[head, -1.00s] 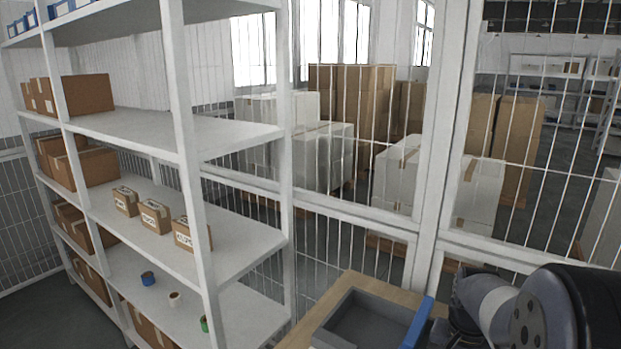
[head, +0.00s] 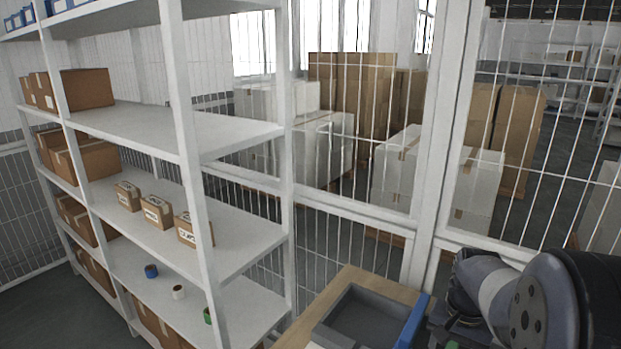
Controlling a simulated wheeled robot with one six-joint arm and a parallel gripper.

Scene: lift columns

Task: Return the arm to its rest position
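My arm shows at the lower right of the head view, with a grey and white link and a dark joint, folded close to my body beside the tray. My gripper is not visible in this view, so I cannot see whether it holds anything.
A dark grey tray (head: 362,318) sits on a wooden surface (head: 334,290) at the bottom centre. Wire fencing (head: 330,228) stands behind.

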